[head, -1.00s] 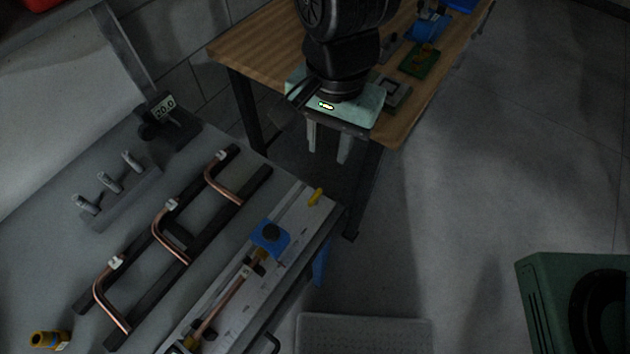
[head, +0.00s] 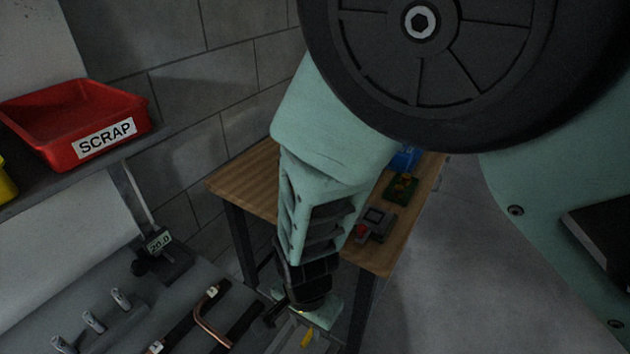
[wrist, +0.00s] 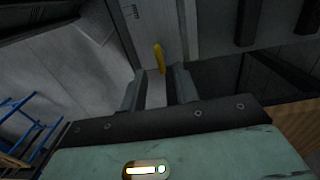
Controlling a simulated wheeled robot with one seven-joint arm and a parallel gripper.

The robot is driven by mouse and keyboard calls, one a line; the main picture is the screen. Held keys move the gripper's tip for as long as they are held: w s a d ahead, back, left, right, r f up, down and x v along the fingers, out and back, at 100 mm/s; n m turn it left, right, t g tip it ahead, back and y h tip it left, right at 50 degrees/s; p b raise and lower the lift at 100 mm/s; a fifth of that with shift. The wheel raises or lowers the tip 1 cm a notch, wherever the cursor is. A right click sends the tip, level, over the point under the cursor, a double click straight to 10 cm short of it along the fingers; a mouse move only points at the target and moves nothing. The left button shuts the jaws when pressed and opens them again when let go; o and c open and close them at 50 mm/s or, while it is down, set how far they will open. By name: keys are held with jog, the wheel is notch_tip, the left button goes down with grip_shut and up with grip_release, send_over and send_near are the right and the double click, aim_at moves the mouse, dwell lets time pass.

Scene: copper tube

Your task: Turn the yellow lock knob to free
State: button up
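The yellow lock knob (wrist: 159,57) is a thin yellow lever on the grey metal rail (wrist: 170,22). In the wrist view it shows beyond my fingertips, roughly between them. My gripper (wrist: 158,88) is open, with a finger on each side and nothing held. In the head view the knob (head: 307,338) shows at the bottom edge, just below my wrist, and my fingers are mostly cut off there. I cannot tell whether a finger touches the knob.
A wooden table (head: 245,185) with small items stands behind my arm.

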aim_at(308, 336)
jog(key=shift+f, duration=2.05)
jog(key=shift+c, duration=0.3)
grip_shut()
